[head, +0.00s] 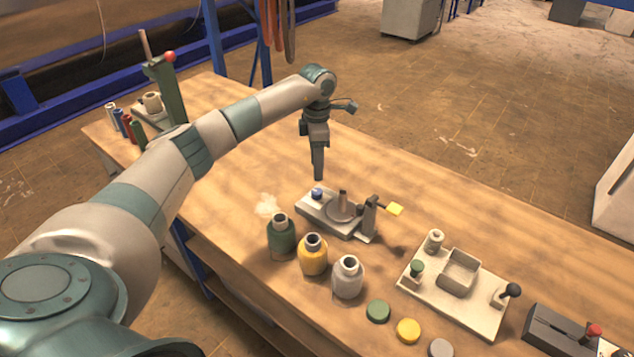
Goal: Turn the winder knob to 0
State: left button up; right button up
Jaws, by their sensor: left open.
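A small grey device (312,208) stands on the wooden table under my left gripper. It has a small blue knob (317,193) at its back left, a round disc (341,211) with a short post, and a yellow-tipped crank (395,209) at its right. I cannot tell which part is the winder knob, and no dial marks can be read. My left gripper (318,175) points down just above the blue knob, open and empty. It looks apart from the knob, though the gap is hard to judge. My right gripper is out of view.
Green (282,240), yellow (313,258) and white (347,280) bottles stand in front of the device. Coloured caps (408,330) lie nearby. A pale fixture plate (425,287) is to the right. A green lever stand (165,90) and spools (127,122) are back left.

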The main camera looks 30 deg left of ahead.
aim_at(317, 191)
pick_arm(q)
notch_tip(317, 191, down, 8)
jog(key=p, duration=0.2)
jog(key=shift+p, duration=0.35)
jog(key=shift+f, duration=0.5)
jog(key=shift+c, duration=0.5)
jog(key=c, duration=0.9)
